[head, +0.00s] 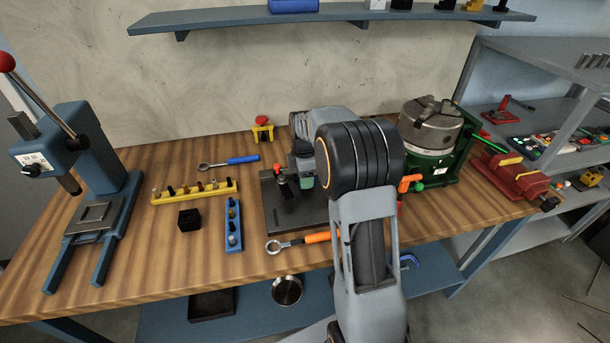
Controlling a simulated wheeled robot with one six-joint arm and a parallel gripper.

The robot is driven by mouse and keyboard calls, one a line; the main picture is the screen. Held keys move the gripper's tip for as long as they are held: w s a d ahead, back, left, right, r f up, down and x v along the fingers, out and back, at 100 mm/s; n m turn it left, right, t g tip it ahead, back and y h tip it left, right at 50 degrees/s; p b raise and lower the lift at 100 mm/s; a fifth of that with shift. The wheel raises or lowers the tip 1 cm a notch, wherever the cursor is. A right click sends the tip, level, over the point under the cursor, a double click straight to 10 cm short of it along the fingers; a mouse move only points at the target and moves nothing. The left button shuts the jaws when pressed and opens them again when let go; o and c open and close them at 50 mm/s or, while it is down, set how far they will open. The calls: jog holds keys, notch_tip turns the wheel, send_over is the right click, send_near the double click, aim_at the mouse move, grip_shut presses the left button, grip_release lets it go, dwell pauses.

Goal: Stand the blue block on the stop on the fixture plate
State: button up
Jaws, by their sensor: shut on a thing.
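The dark grey fixture plate (290,217) lies on the bench in the middle, partly hidden behind my arm. A small black upright part (282,182) with red and green bits stands on its left half. A dark rounded part and a grey-green part show just right of it, over the plate; I cannot tell what they belong to. My arm reaches over the plate's right side and hides much of it. My gripper's jaws cannot be made out behind the arm. I cannot make out the blue block or the stop.
Left of the plate are a blue pin rack (234,228), a yellow pin rack (195,192), a black block (189,220) and a blue-handled tool (229,161). An orange-handled wrench (300,241) lies in front. A chuck (432,125) stands right, a press (90,190) far left.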

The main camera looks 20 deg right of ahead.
jog(key=shift+f+b, duration=0.35)
jog(key=shift+f, duration=0.5)
dwell(1.9)
jog(key=o, duration=1.1)
jog(key=shift+s, duration=0.15)
jog(key=shift+o, duration=0.5)
jog(key=shift+o, duration=1)
jog(key=shift+r+p, duration=2.35)
jog(key=shift+r, duration=0.7)
